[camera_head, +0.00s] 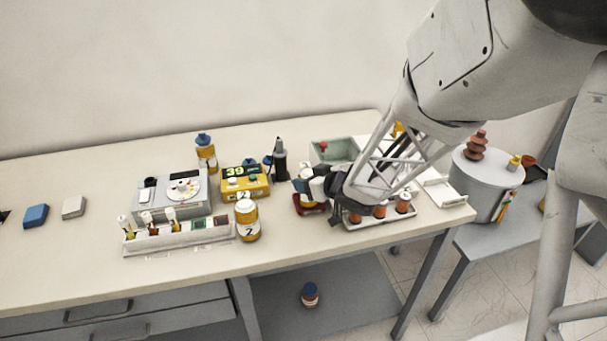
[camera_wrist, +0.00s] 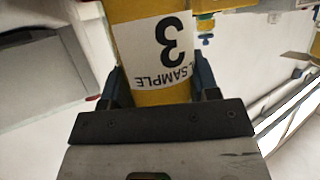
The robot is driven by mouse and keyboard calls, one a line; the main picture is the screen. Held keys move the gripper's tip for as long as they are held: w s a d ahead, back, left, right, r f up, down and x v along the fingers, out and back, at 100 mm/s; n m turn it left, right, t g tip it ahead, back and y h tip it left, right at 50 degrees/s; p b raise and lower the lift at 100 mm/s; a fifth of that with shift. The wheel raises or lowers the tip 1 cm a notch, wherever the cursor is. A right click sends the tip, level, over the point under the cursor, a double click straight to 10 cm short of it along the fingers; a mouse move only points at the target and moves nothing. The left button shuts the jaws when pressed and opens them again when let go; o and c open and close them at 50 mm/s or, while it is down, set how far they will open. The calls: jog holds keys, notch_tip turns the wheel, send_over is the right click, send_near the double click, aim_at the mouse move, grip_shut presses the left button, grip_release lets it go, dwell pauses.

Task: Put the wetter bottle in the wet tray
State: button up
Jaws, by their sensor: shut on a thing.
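My gripper (camera_head: 318,186) is shut on an amber bottle with a white label reading SAMPLE 3; the bottle (camera_wrist: 157,50) fills the top middle of the wrist view between the dark fingers (camera_wrist: 158,85). In the head view the held bottle is mostly hidden by my gripper, over or at a small dark red tray (camera_head: 312,209). Bottle 2 (camera_head: 247,222) stands upright at the table's front. Another amber bottle (camera_head: 206,154) with a blue cap stands at the back. I cannot tell which bottle is the wetter one, nor which tray is the wet one.
A grey-green open box (camera_head: 333,151) stands behind my gripper. A rack with several vials (camera_head: 178,236), a grey device (camera_head: 172,196) and a yellow meter (camera_head: 245,180) are to the left. A tray of orange-brown jars (camera_head: 380,213) is close on the right.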

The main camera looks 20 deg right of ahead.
jog(key=o, duration=1.1)
jog(key=shift+f, duration=0.1)
jog(key=shift+v, duration=6.05)
jog(key=shift+w, duration=0.1)
